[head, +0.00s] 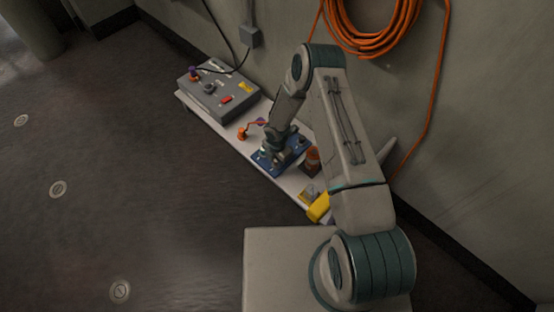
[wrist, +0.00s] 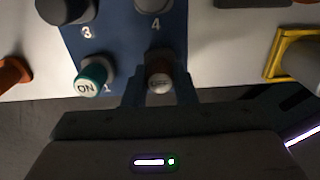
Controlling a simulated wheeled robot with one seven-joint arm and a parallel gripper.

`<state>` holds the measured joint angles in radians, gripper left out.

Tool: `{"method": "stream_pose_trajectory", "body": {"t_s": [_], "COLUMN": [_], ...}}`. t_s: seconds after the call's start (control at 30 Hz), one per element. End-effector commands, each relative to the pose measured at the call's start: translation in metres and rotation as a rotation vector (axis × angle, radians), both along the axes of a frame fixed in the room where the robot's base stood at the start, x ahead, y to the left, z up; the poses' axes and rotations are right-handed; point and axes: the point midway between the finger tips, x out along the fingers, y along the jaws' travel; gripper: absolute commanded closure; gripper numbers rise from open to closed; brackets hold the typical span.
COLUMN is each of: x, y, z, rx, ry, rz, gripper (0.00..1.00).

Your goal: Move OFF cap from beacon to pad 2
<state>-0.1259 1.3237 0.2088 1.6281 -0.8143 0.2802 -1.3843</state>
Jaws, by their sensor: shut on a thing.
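My gripper (wrist: 160,92) is shut on the OFF cap (wrist: 158,80), a dark brownish cap with its lettering facing up between the fingers. It is at the near right corner of the blue board (wrist: 112,40), right of pad 1. The pad number under it is hidden, and I cannot tell if the cap touches the board. A teal ON cap (wrist: 91,80) stands by the number 1. In the head view, my gripper (head: 275,150) is over the blue board (head: 265,163). An orange-brown object (head: 312,160), possibly the beacon, stands right of the board.
A grey control box (head: 218,90) stands at the shelf's far end. A dark round cap (wrist: 62,8) sits by pad 3 and a grey one (wrist: 153,5) by pad 4. An orange object (wrist: 14,73) is at left. A yellow frame (wrist: 290,50) is at right. The wall is close behind.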

Motion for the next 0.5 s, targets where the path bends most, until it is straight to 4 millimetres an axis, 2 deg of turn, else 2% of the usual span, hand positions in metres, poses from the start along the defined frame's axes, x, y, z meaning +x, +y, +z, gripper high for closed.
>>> {"method": "stream_pose_trajectory", "body": {"t_s": [0.2,0.23,0.3,0.5], "x": [0.0000,0.0000,0.0000,0.0000], "y": [0.0000,0.0000,0.0000,0.0000], "z": [-0.0001,-0.0001,-0.0001,-0.0001], "rx": [0.000,0.000,0.000,0.000], "ry": [0.000,0.000,0.000,0.000], "rz": [0.000,0.000,0.000,0.000], "gripper": [1.00,0.67,0.50,0.50]}}
